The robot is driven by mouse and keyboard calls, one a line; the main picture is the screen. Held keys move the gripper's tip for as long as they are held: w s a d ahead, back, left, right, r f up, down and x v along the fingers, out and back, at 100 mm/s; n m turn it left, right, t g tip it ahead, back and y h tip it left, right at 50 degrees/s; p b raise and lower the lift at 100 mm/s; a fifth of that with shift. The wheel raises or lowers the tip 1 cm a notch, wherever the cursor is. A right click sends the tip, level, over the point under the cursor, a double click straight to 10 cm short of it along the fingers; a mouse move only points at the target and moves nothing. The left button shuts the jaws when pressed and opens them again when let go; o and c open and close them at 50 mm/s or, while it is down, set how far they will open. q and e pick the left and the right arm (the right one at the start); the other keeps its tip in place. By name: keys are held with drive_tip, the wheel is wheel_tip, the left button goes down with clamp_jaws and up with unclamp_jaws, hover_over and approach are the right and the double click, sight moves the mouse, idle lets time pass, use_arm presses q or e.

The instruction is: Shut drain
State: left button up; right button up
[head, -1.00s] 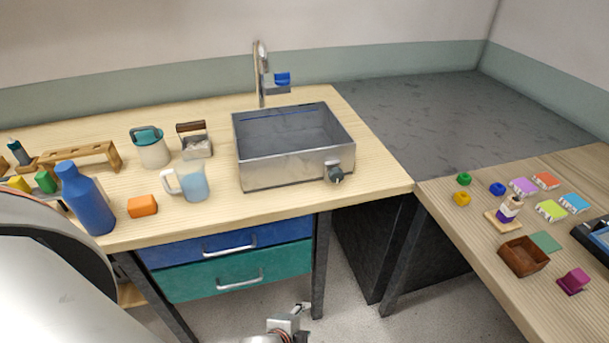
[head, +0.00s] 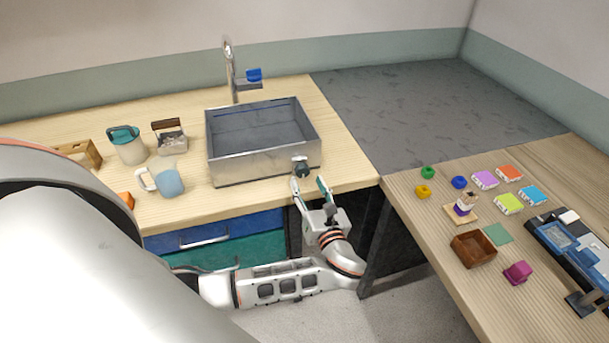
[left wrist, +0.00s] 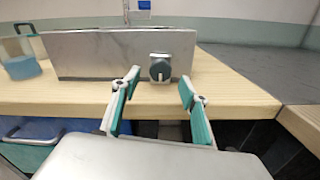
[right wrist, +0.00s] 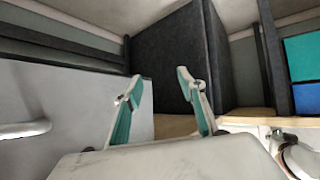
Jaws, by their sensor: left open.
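A grey metal sink basin (head: 260,166) stands on the wooden counter. A dark round drain knob (head: 301,168) sticks out of its front wall near the right end. The knob also shows in the left wrist view (left wrist: 160,67), mounted on a light square plate. My left gripper (head: 310,184) is open and empty in front of the knob, its fingertips just short of or level with it. In the left wrist view the fingertips (left wrist: 160,78) lie below the knob, one to each side. My right gripper (right wrist: 158,78) is open and empty in its own wrist view, away from the sink.
A tap (head: 231,70) with a blue handle (head: 254,75) stands behind the basin. A measuring jug (head: 168,180) and a lidded container (head: 128,146) stand left of it. The right table (head: 415,215) holds small blocks and a brown box (head: 473,250). The grey surface behind is clear.

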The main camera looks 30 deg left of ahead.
sight(303, 173)
use_arm(q)
drive_tip(key=shift+x, duration=1.95)
drive_tip(key=c, duration=1.1)
